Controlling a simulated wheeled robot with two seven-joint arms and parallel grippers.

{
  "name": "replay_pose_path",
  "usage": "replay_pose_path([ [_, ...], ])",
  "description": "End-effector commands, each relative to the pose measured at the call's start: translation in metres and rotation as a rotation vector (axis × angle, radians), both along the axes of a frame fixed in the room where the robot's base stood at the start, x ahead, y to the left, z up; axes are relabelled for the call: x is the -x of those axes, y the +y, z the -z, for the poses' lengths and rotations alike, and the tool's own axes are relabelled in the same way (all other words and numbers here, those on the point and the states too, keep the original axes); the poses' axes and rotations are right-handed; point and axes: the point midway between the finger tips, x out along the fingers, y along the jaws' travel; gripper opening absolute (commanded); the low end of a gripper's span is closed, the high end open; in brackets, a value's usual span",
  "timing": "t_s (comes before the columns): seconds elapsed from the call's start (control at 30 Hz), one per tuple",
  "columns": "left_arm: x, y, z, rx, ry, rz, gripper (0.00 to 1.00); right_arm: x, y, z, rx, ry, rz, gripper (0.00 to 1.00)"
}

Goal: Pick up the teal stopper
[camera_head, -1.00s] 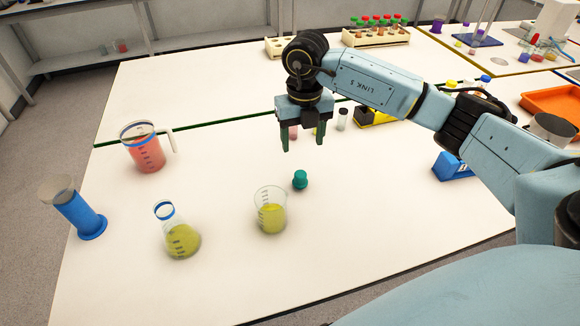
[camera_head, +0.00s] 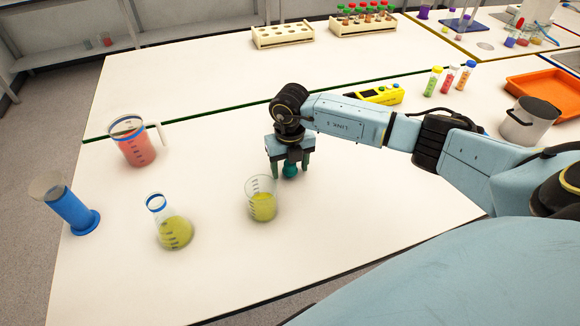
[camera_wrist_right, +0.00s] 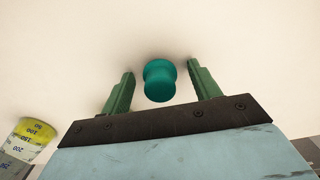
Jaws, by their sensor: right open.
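The teal stopper (camera_head: 290,171) stands on the white table, just right of the beaker of yellow-green liquid. My right gripper (camera_head: 290,176) is lowered over it, with one green finger on each side. In the right wrist view the stopper (camera_wrist_right: 160,80) sits between the two open fingers (camera_wrist_right: 158,82), with a gap visible on both sides. The gripper is open and holds nothing. The gripper's body hides part of the stopper's top in the head view. My left gripper is not in view.
The beaker (camera_head: 261,199) stands close left of my right gripper. A flask (camera_head: 174,231), a blue-based cylinder (camera_head: 72,211) and a jug of red liquid (camera_head: 137,148) stand further left. A metal pot (camera_head: 527,122) and orange tray (camera_head: 552,94) are at right. The front table area is clear.

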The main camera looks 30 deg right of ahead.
Motion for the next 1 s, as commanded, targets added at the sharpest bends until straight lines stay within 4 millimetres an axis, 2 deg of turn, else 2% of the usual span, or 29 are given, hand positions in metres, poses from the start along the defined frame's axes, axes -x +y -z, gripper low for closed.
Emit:
replay_pose_path([
  [0.17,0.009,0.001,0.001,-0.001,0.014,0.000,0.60,0.000,0.000,0.000,0.000,0.000,0.000,0.62],
  [0.2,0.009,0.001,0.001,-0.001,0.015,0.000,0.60,0.000,0.000,0.000,0.000,0.000,0.000,0.59],
  [0.5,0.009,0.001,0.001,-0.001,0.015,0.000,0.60,0.000,0.000,0.000,0.000,0.000,0.000,0.20],
  [0.57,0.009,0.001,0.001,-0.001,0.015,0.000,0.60,0.000,0.000,0.000,0.000,-0.001,0.000,0.14],
  [0.83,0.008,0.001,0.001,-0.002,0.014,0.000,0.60,-0.001,0.000,-0.005,-0.001,-0.002,0.000,0.14],
  [1.0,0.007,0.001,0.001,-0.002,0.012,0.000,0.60,-0.001,-0.001,-0.031,0.001,-0.005,-0.001,0.14],
])
